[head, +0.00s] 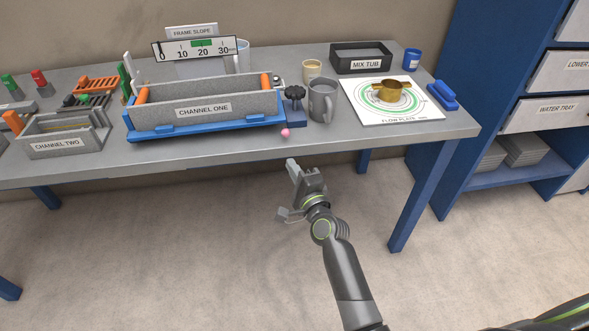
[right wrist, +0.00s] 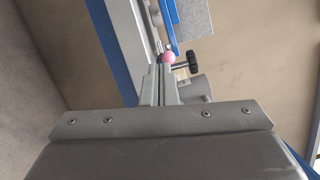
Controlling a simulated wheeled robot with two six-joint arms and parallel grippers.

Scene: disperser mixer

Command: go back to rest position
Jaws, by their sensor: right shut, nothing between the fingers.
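My right gripper (head: 292,172) is below and in front of the table's front edge, under the pink ball (head: 285,132) at the end of the channel one stand. It is shut and empty. In the right wrist view its fingers (right wrist: 160,84) are together, with the pink ball (right wrist: 168,57) just past their tips; I cannot tell whether they touch it. My left gripper is not in view; a dark arm link of mine shows at the bottom right of the head view.
The grey table (head: 235,155) holds the channel one trough (head: 245,106) on a blue base, a grey jug (head: 322,100), a mix tub (head: 362,58) and a flow plate (head: 420,104) with a brass cup (head: 391,92). A blue shelf unit (head: 480,80) stands right. The floor in front is clear.

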